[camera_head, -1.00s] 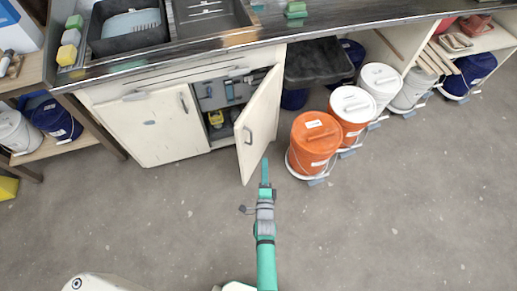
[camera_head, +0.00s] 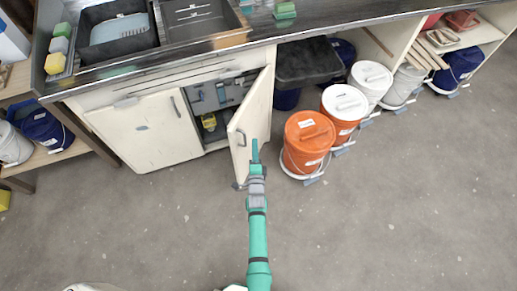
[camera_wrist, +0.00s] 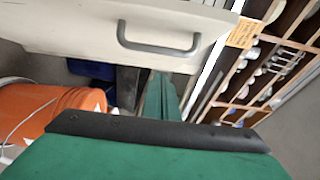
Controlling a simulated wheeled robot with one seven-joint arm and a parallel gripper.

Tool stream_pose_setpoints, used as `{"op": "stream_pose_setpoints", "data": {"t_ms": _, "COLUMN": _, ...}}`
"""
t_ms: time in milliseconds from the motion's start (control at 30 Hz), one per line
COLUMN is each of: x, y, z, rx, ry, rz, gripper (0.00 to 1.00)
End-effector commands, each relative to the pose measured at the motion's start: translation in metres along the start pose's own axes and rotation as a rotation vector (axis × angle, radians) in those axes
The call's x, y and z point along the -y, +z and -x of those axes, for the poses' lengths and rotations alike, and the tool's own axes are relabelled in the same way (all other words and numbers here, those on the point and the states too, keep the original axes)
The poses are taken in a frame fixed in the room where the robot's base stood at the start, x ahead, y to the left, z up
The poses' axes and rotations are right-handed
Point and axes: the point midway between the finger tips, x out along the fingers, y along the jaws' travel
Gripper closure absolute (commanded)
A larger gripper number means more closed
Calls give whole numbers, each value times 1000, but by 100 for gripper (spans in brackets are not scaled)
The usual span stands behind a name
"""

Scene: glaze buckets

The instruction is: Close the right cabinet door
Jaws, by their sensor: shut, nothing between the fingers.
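The right cabinet door (camera_head: 257,112) is white and stands open, swung out toward me from its hinge side on the right. Its grey handle (camera_head: 241,138) is near the free edge. In the wrist view the door (camera_wrist: 75,25) fills the upper left, with the handle (camera_wrist: 158,46) near the middle. My gripper (camera_head: 255,150) is shut and empty. In the head view it overlaps the lower part of the door near its free edge; I cannot tell whether it touches. The left cabinet door (camera_head: 150,130) is closed.
Orange buckets (camera_head: 307,142) with lids and white buckets (camera_head: 371,76) stand right of the open door. The cabinet inside (camera_head: 212,100) holds a yellow item (camera_head: 208,122). The floor (camera_head: 400,210) in front is clear.

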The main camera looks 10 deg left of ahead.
Motion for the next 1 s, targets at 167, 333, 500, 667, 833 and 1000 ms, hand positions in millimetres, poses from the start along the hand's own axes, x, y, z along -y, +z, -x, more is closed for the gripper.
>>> {"op": "stream_pose_setpoints", "data": {"t_ms": 167, "x": 1, "y": 13, "z": -4, "rx": 0, "ry": -1, "rz": -1, "gripper": 100}}
{"op": "stream_pose_setpoints", "data": {"t_ms": 333, "x": 0, "y": 21, "z": -6, "rx": 0, "ry": -1, "rz": 0, "gripper": 100}}
{"op": "stream_pose_setpoints", "data": {"t_ms": 500, "x": 0, "y": 23, "z": -6, "rx": -1, "ry": 0, "rz": 0, "gripper": 100}}
{"op": "stream_pose_setpoints", "data": {"t_ms": 667, "x": 0, "y": 23, "z": -6, "rx": -1, "ry": 0, "rz": 1, "gripper": 100}}
{"op": "stream_pose_setpoints", "data": {"t_ms": 833, "x": 0, "y": 23, "z": -6, "rx": -1, "ry": 0, "rz": 1, "gripper": 100}}
{"op": "stream_pose_setpoints", "data": {"t_ms": 1000, "x": 0, "y": 24, "z": -8, "rx": -9, "ry": 0, "rz": 0, "gripper": 100}}
